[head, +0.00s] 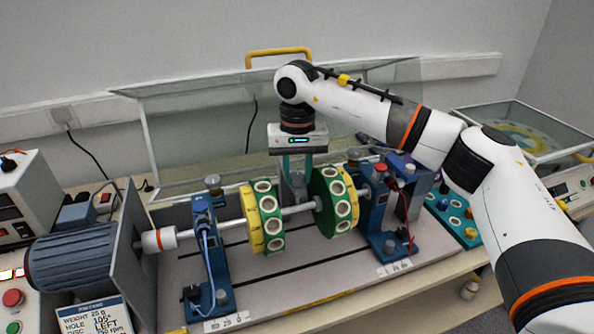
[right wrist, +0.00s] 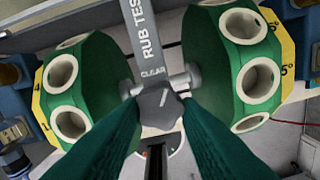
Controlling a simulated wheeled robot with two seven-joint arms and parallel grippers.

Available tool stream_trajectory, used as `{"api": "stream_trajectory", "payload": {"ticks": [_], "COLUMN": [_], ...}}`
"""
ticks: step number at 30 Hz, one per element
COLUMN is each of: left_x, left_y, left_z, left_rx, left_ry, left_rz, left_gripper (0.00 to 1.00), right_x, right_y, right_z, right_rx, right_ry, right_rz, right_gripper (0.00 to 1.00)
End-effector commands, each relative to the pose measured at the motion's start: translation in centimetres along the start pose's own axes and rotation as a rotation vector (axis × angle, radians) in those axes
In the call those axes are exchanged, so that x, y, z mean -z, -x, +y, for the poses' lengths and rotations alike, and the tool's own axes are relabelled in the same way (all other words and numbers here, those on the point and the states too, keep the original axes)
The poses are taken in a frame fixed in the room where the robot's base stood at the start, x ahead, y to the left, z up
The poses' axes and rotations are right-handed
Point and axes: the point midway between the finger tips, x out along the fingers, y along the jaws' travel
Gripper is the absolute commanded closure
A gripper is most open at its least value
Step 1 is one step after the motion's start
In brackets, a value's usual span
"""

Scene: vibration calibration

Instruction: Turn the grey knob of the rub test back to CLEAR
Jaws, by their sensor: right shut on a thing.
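The grey knob (right wrist: 160,108) of the rub test shows in the right wrist view, with a short white line on its face. Behind it a grey bar (right wrist: 148,35) carries the words RUB TEST and, close above the knob, CLEAR. The white line slants slightly; I cannot tell exactly where it points. My right gripper (head: 297,176) reaches down between the two green discs, and its green fingers are shut on the knob from both sides. In the head view the fingers largely hide the knob. My left gripper is not in view.
A left disc (head: 264,217) and a right disc (head: 334,202), green and yellow with white-rimmed holes, flank the fingers closely on a shaft. Blue bearing stands (head: 207,250) hold the shaft. A motor (head: 72,257) is at left. A clear cover (head: 200,130) stands behind.

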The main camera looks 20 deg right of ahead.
Motion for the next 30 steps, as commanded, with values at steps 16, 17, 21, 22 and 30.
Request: {"api": "stream_trajectory", "payload": {"ticks": [16, 17, 21, 22, 30], "left_x": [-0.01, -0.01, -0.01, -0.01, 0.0], "left_y": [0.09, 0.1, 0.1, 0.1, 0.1], "left_z": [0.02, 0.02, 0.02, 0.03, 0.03], "left_rx": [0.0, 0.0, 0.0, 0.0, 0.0], "left_ry": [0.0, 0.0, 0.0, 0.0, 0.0], "left_rz": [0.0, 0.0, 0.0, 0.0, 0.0], "left_gripper": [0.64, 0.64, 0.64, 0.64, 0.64], "right_x": [-0.17, -0.17, -0.17, -0.18, -0.18], "right_y": [0.33, 0.33, 0.33, 0.33, 0.33], "right_z": [-0.13, -0.13, -0.14, -0.14, -0.15], "right_rx": [-0.003, -0.003, -0.003, -0.003, -0.003], "right_ry": [0.307, 0.314, 0.334, 0.337, 0.34], "right_rz": [-0.008, -0.008, -0.008, -0.008, -0.008], "right_gripper": [0.92, 0.92, 0.92, 0.92, 0.92]}}
